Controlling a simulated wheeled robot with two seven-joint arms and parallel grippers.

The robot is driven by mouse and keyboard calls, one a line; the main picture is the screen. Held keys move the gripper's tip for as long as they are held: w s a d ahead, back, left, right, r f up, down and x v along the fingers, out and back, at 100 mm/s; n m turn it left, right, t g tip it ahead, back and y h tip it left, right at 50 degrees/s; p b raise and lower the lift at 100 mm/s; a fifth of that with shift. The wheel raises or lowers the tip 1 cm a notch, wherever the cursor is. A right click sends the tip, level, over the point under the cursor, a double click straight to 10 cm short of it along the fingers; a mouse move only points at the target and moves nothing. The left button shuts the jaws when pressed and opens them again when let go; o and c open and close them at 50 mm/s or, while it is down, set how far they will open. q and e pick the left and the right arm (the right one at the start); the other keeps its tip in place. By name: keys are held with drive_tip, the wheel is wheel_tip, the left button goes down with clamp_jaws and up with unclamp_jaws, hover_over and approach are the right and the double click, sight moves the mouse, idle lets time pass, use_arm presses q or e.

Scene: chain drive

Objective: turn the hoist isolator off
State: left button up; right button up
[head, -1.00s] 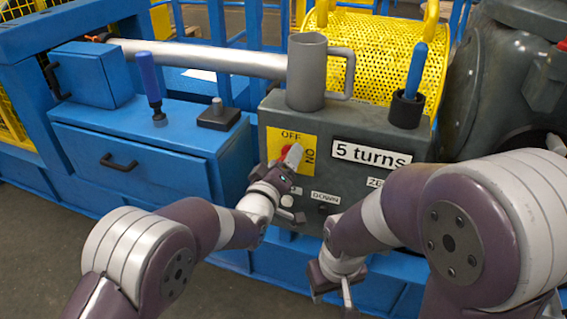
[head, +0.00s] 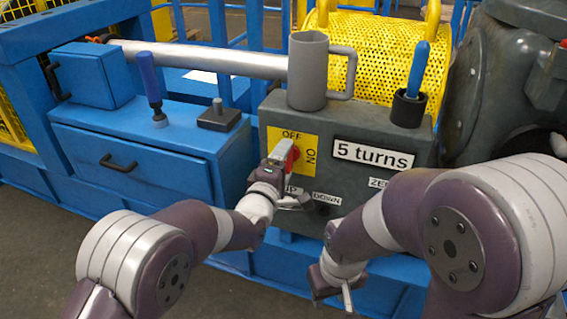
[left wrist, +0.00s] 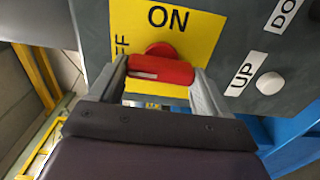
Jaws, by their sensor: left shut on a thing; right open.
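The hoist isolator has a red handle (head: 294,155) on a yellow plate (head: 308,141) on the front of the grey box. In the head view, OFF is at the plate's top and ON at its right. My left gripper (head: 283,152) is shut on the red handle. In the left wrist view, its fingers flank the handle (left wrist: 160,70), which lies sideways. The handle's pale mark is at its left end, toward the partly hidden OFF label; ON is above. My right gripper (head: 334,288) is open and empty, low in front of the box.
The grey box (head: 350,128) carries a grey mug (head: 307,75), a blue-handled tool in a dark cup (head: 408,108) and a "5 turns" sign (head: 372,154). A white button (left wrist: 270,83) is beside the UP label. A blue drawer cabinet (head: 130,155) stands left. A yellow mesh drum (head: 385,60) is behind.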

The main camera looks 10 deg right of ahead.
use_arm(q)
drive_tip(key=shift+w+r, duration=0.1)
drive_tip(key=shift+r, duration=0.15)
idle(0.3)
drive_tip(key=o, duration=1)
drive_tip(key=shift+f, duration=0.15)
drive_tip(key=p+v, duration=0.3)
drive_tip(key=v, duration=0.9)
drive_tip(key=shift+s+a, duration=0.15)
drive_tip(key=shift+s, duration=0.1)
